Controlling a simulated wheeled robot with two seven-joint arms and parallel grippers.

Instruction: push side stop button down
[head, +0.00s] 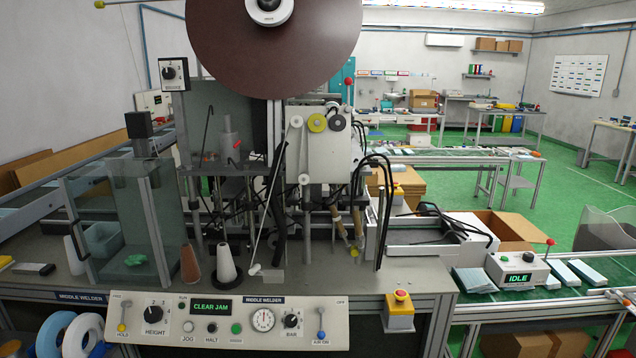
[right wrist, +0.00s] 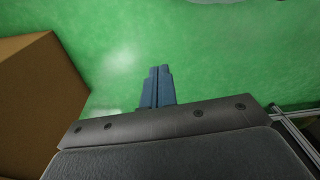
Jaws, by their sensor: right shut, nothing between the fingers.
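A red stop button (head: 401,295) sits on a yellow box (head: 400,311) at the right front corner of the machine, right of the control panel (head: 230,320). The button looks raised and nothing touches it. Another yellow box with a red button (head: 391,187) stands farther back on the machine's right side. My right gripper (right wrist: 159,70) shows only in the right wrist view. Its two blue-grey fingers are shut together with nothing between them, over green floor. My left gripper is in neither view.
The panel display (head: 212,308) reads CLEAR JAM. A grey control box (head: 517,272) reading IDLE stands on the conveyor at the right, beside stacks of pale blue masks (head: 474,280). A cardboard box (right wrist: 40,100) is left of my right gripper. Green floor around its fingertips is clear.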

